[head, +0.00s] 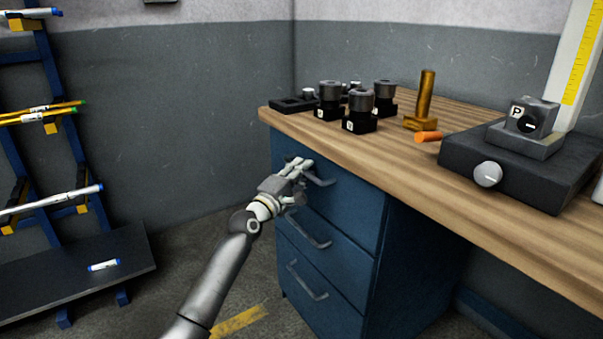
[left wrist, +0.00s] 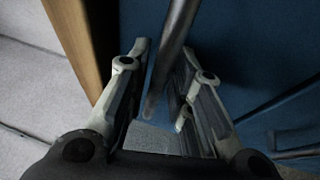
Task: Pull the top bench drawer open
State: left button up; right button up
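The blue top drawer (head: 350,198) sits under the wooden bench top and looks flush with the drawers below it. Its grey bar handle (head: 322,181) is partly hidden by my left gripper (head: 299,166). In the left wrist view the handle bar (left wrist: 176,40) passes between the two fingers of the left gripper (left wrist: 164,56). The fingers stand apart on either side of the bar, and some gap shows, so they are not closed on it. My right gripper is in neither view.
Two lower drawers with handles (head: 309,232) are below. On the bench top (head: 400,150) stand several black tool holders (head: 360,110), a brass-coloured piece (head: 424,100), an orange cylinder (head: 428,136) and a dark gauge base (head: 520,165). A blue rack (head: 50,70) stands left. Floor before the drawers is clear.

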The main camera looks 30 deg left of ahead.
pick_arm(q)
jog(key=shift+w, duration=0.15)
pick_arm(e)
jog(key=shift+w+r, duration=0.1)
pick_arm(q)
grip_shut()
